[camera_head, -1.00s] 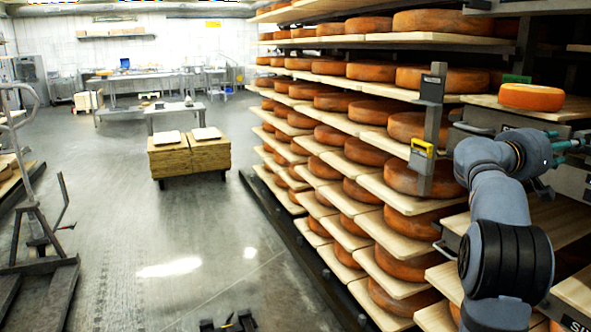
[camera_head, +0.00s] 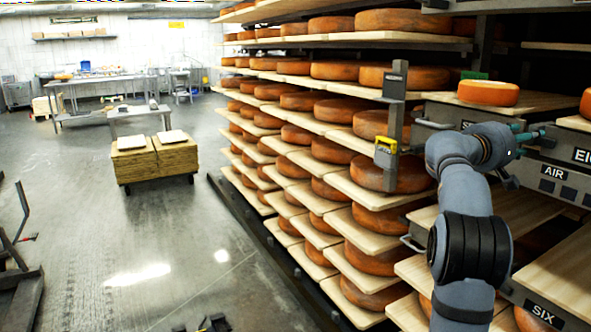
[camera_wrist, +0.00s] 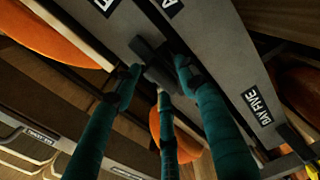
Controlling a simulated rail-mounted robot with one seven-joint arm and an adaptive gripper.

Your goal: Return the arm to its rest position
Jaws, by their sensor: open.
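My arm (camera_head: 465,190) is raised and bent at the right in the head view, in front of the cheese rack. My gripper (camera_head: 535,136) is at its far end, close to the grey labelled front of a shelf. In the wrist view my gripper (camera_wrist: 160,82) shows teal fingers with dark tips, spread apart. A dark handle-like piece (camera_wrist: 150,62) on a grey labelled panel (camera_wrist: 215,50) lies just beyond the fingertips. I cannot tell whether they touch it. No cheese is between the fingers.
An orange cheese wheel (camera_head: 488,93) sits on a board above the gripper. The rack (camera_head: 330,160) holds many wheels, with a yellow device (camera_head: 386,150) on its post. A wooden stack (camera_head: 155,160) stands on the open floor (camera_head: 120,230) at left.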

